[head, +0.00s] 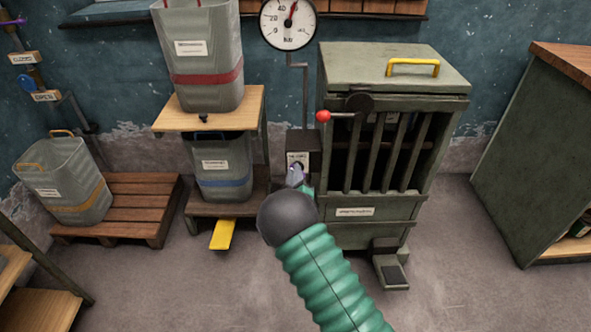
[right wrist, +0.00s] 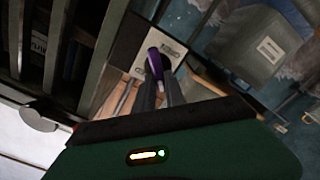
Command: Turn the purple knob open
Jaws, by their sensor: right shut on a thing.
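The purple knob (right wrist: 154,62) is on a small labelled plate, between the two dark fingertips of my right gripper (right wrist: 160,84) in the right wrist view. The gripper is shut on it. In the head view my right gripper (head: 297,179) reaches the small wall box (head: 302,140) under the gauge pipe. There the fingers and my wrist hide most of the knob, so its turn angle cannot be read. My left gripper is not in view.
A green barred cabinet (head: 349,230) with a red-balled lever (head: 323,116) stands close right of the box. Left are a wooden stand (head: 253,104) with grey bins and a yellow pedal (head: 222,235). A gauge (head: 289,22) hangs above. The floor in front is clear.

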